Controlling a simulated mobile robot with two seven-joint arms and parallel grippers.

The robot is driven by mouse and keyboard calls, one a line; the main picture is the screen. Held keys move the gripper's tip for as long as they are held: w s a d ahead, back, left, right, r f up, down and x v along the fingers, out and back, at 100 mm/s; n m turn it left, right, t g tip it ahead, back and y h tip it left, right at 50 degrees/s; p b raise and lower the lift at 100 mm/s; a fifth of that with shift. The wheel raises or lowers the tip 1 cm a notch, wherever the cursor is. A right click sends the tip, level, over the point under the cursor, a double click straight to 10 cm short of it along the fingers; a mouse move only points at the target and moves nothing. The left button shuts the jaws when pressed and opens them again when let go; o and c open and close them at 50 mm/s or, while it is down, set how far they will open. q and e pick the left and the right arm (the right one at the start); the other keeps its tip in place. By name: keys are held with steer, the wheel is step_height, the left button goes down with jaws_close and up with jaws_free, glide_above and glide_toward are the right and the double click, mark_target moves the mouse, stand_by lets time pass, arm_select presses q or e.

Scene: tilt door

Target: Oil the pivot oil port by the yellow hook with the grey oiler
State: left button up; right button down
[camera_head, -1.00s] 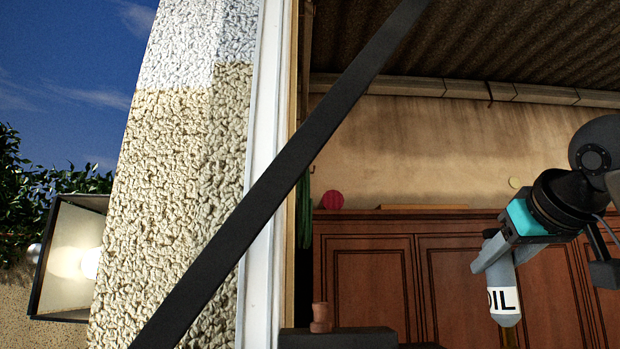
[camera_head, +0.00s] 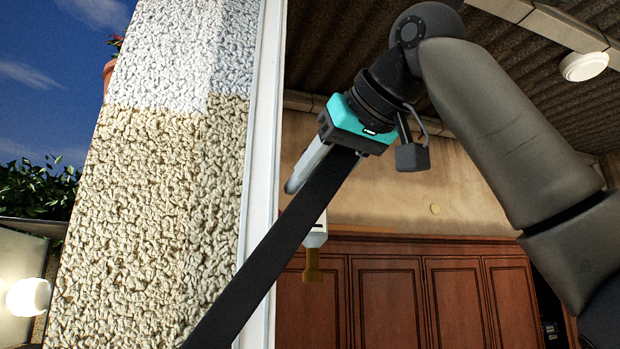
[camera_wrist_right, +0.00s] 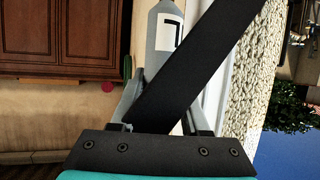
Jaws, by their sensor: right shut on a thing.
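The grey oiler is held in my right gripper (camera_head: 309,192), which is shut on it. In the head view only the oiler's pale lower part (camera_head: 316,237) and brass-coloured end (camera_head: 313,266) show, pointing down; the dark diagonal bar hides the rest. In the right wrist view the oiler's grey body (camera_wrist_right: 164,38) with a white label lies between my right fingers (camera_wrist_right: 158,102), partly covered by the bar. The pivot oil port and the yellow hook are not in view. My left gripper is not in view.
The dark diagonal bar (camera_head: 262,270) runs very close to my right gripper; whether they touch I cannot tell. A white door-frame edge (camera_head: 259,140) and rough wall (camera_head: 160,190) stand left. Brown cabinets (camera_head: 400,290) line the back. A lamp (camera_head: 28,297) glows lower left.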

mark_target(320, 236)
steer(key=shift+s, duration=0.15)
steer(key=shift+f+b, duration=0.55)
step_height(320, 236, down, 6)
steer(key=b, duration=0.4)
steer(key=shift+r+b, duration=0.2)
steer(key=shift+b, duration=0.2)
steer(key=shift+f, duration=0.3)
stand_by(0.6)
stand_by(0.6)
steer(key=shift+f+b, duration=0.45)
stand_by(0.5)
steer(key=shift+p, duration=0.35)
